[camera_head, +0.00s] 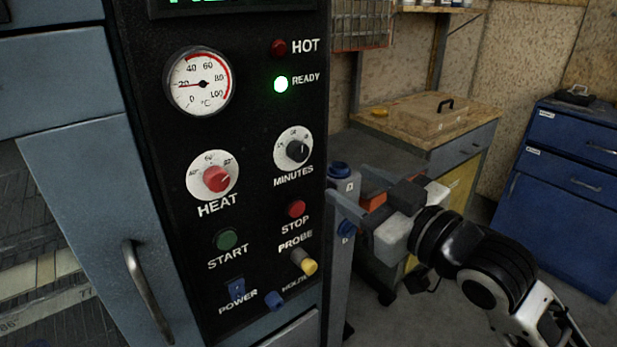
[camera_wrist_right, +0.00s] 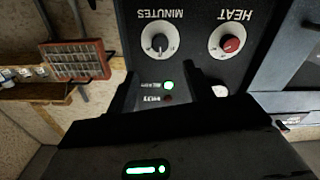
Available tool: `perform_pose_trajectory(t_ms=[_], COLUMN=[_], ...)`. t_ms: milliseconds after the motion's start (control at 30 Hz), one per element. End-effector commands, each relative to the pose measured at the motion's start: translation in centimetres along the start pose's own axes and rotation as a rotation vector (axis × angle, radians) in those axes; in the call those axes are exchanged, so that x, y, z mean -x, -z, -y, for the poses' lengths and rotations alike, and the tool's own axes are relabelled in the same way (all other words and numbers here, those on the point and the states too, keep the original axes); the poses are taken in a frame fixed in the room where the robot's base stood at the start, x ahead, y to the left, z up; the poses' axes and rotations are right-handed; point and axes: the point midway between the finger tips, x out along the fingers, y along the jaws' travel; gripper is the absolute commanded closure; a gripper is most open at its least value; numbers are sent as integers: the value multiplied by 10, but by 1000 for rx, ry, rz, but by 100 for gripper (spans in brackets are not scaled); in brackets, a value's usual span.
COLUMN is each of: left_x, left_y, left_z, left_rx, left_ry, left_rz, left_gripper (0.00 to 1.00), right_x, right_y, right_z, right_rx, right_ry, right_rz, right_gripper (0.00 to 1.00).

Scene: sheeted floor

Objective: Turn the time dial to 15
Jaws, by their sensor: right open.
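The time dial, labelled MINUTES (camera_head: 297,151), is a black knob on a white scale disc on the black control panel. Its scale numbers are too small to read surely. It shows upside down in the right wrist view (camera_wrist_right: 158,43), near the top. My right gripper (camera_head: 346,188) is open and empty, right of the panel and below the dial's height, its fingers pointing toward the panel. Its two dark fingers also show in the right wrist view (camera_wrist_right: 170,92), apart from the dial. My left gripper is not in view.
The red HEAT knob (camera_head: 216,178) is left of the dial. STOP (camera_head: 297,209) and START (camera_head: 227,239) buttons and a yellow probe plug (camera_head: 309,266) are below it. A temperature gauge (camera_head: 200,83) is above. A wooden-topped cabinet (camera_head: 462,155) and blue drawers (camera_head: 563,205) stand behind.

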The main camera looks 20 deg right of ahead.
Motion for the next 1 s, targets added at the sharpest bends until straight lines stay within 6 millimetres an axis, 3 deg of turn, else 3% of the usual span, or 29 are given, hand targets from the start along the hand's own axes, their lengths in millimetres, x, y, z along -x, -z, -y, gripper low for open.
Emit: perform_pose_trajectory(t_ms=[33,467,800,1000], left_x=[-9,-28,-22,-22], left_y=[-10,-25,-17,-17], left_z=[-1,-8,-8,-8], left_rx=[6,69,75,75], left_ry=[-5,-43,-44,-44], left_rz=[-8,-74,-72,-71], left_gripper=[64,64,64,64], right_x=[-3,-34,-96,-112], right_y=[-7,-5,2,1], right_z=[2,2,0,0], right_rx=[5,4,0,2], right_ry=[-1,-2,-1,-2], right_rz=[-9,-6,2,2], right_gripper=[48,48,48,48])
